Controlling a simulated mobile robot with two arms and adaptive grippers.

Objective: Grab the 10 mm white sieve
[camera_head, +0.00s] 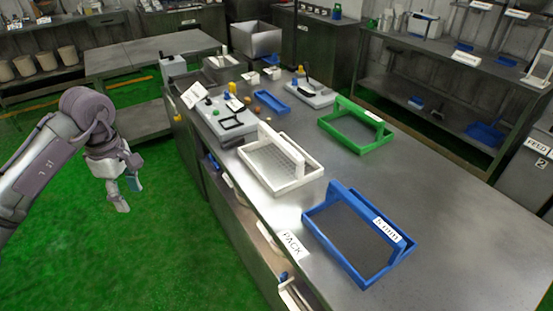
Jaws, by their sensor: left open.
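A white rectangular sieve (268,164) with a grey mesh and a raised white handle bar lies near the left edge of the steel table. Any size label on it is not readable. My left gripper (128,198) hangs open and empty over the green floor, left of the table and apart from the sieve. My right gripper does not show.
A blue sieve (318,212) with a label lies nearer on the table (460,220), and a green sieve (380,147) lies farther right. Scales (228,122) and small items stand behind the white sieve. A "PACK" sign (291,245) is at the table's left edge.

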